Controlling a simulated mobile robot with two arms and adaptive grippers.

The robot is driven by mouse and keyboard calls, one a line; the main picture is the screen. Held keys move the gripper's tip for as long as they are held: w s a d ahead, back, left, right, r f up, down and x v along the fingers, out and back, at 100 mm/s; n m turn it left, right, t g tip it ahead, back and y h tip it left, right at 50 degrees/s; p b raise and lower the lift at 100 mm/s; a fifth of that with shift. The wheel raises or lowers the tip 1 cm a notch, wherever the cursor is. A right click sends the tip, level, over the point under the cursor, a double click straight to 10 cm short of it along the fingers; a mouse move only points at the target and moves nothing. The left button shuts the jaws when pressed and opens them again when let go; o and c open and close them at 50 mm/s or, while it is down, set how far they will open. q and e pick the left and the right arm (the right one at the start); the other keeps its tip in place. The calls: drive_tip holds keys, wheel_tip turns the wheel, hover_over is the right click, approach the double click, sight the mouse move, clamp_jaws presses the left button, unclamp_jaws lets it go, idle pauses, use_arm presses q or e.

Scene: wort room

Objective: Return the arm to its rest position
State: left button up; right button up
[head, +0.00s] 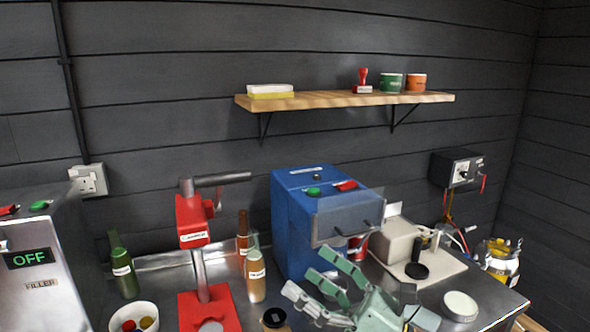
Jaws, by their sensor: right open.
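My right gripper (306,272) is open at the lower middle of the head view, with pale green and grey fingers spread and pointing left. Nothing shows between the fingers. It is in front of the blue machine (292,215), overlapping its lower right part in the picture. Whether it touches anything is hard to tell. My left gripper does not show.
A red lever press (208,305), small bottles (256,280) and a bowl (131,317) stand left of the gripper on the metal counter. A beige device (397,240) and a white round lid (461,306) are at right. A wooden shelf (330,101) hangs above.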

drive_tip(key=w+d+f+m+t+h, duration=0.2)
drive_tip(key=d+m+t+h, duration=0.35)
drive_tip(key=m, duration=0.45)
drive_tip(key=w+d+f+m+t+h, duration=0.2)
drive_tip(key=d+m+t+h, duration=0.25)
drive_tip(key=m+h, duration=0.4)
drive_tip(key=s+d+f+m+g+h, duration=0.3)
drive_tip(key=s+d+f+m+g, duration=0.15)
drive_tip(key=f+m, duration=0.45)
drive_tip(key=s+d+f+m+g+h, duration=0.35)
drive_tip(key=d+f+m, duration=0.25)
drive_tip(key=f+m, duration=0.3)
drive_tip(key=s+a+f+m+g+y, duration=0.1)
drive_tip(key=s+f+m+g, duration=0.2)
drive_tip(key=s+f+g, duration=0.5)
drive_tip(key=s+a+f+m+g+y, duration=0.15)
drive_tip(key=s+f, duration=0.35)
drive_tip(key=s, duration=0.7)
wheel_tip(320, 180, down, 27)
drive_tip(key=s+g, duration=0.2)
drive_tip(key=s, duration=0.1)
drive_tip(key=s+d+f+g, duration=0.1)
drive_tip(key=s+d+f, duration=0.2)
drive_tip(key=s+f, duration=1.3)
drive_tip(key=shift+s+d+h, duration=0.2)
drive_tip(key=shift+s+h, duration=0.05)
drive_tip(key=shift+h, duration=0.15)
